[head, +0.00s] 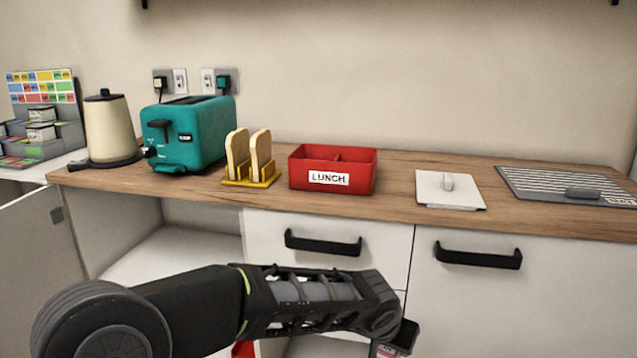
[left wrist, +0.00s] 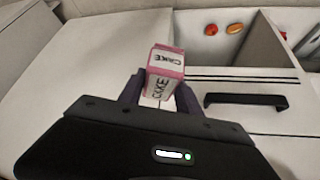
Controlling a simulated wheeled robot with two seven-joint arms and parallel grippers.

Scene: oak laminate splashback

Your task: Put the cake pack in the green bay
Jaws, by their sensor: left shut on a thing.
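The cake pack (left wrist: 165,62) is a small white and pink box lettered CAKE. My left gripper (left wrist: 159,85) is shut on it, one dark finger on each side, in the left wrist view. In the head view the left gripper (head: 396,338) is low in front of the white cabinet fronts, below the counter. A bit of the pack (head: 387,351) shows at the bottom edge there; the rest is cut off. My right gripper is not in view.
The wooden counter (head: 400,209) holds a kettle (head: 110,128), teal toaster (head: 190,135), toast rack (head: 250,178), red LUNCH box (head: 302,178), white board (head: 436,190) and striped mat (head: 540,183). A grey display (head: 45,147) stands far left. An open drawer (left wrist: 262,62) holds red and orange items.

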